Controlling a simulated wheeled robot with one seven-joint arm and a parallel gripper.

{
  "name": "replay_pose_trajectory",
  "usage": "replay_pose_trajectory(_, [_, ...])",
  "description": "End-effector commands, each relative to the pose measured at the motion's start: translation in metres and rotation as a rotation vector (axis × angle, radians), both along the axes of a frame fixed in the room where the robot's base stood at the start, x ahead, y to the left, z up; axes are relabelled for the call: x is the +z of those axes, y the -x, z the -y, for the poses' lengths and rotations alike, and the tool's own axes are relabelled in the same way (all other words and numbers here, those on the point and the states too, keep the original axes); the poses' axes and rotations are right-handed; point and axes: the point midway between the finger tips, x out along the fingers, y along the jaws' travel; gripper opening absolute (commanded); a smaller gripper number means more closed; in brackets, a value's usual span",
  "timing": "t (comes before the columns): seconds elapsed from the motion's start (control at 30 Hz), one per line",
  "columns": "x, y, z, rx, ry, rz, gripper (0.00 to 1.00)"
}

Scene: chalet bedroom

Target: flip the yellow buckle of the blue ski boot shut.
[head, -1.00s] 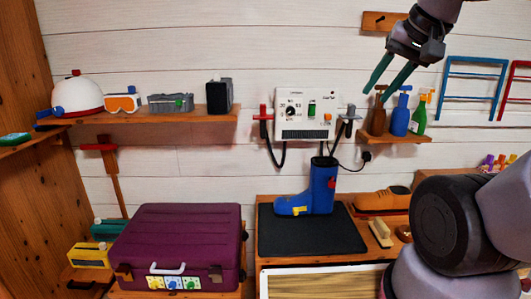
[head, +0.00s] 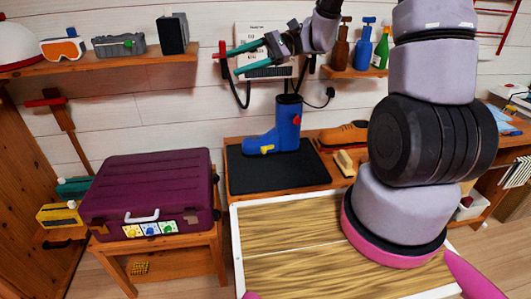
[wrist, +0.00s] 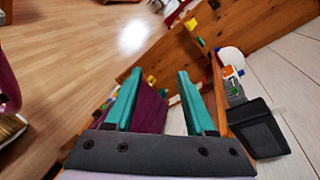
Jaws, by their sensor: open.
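The blue ski boot (head: 287,125) stands upright on a black mat (head: 250,178) on the wooden bench, its toe to the left. Its yellow buckle (head: 266,149) sits low on the foot part, small in the head view; I cannot tell its exact angle. A red part (head: 297,119) shows on the shaft. My gripper (head: 228,60) is open and empty, its teal fingers pointing left above the boot, in front of the wall unit. In the wrist view the fingers (wrist: 157,95) are spread with nothing between them. The boot is not visible there.
A purple case (head: 150,190) stands on a stool at left. A wall shelf (head: 100,66) holds goggles, a grey box and a black box. A shelf with bottles (head: 362,72) is right of my gripper. A brown shoe (head: 345,134) and a brush (head: 344,163) lie right of the mat.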

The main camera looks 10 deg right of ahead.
Motion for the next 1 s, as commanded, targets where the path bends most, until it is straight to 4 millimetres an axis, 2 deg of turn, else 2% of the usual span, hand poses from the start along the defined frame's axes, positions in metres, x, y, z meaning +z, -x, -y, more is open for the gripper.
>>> replay_pose_trajectory(0.03, [-0.012, -0.014, -0.004, -0.034, -0.066, -0.051, 0.55])
replay_pose_trajectory(0.17, [-0.040, -0.052, -0.010, -0.150, -0.235, -0.147, 0.55])
replay_pose_trajectory(0.37, [-0.101, -0.109, -0.003, -0.391, -0.461, -0.274, 0.55])
replay_pose_trajectory(0.47, [-0.141, -0.134, 0.008, -0.539, -0.553, -0.328, 0.55])
replay_pose_trajectory(0.6, [-0.210, -0.158, 0.030, -0.771, -0.650, -0.392, 0.55])
replay_pose_trajectory(0.77, [-0.302, -0.164, 0.063, -1.069, -0.709, -0.450, 0.55])
replay_pose_trajectory(0.8, [-0.325, -0.162, 0.071, -1.143, -0.713, -0.461, 0.55])
replay_pose_trajectory(0.9, [-0.379, -0.150, 0.091, -1.314, -0.708, -0.482, 0.55])
replay_pose_trajectory(1.0, [-0.420, -0.136, 0.106, -1.446, -0.691, -0.494, 0.55])
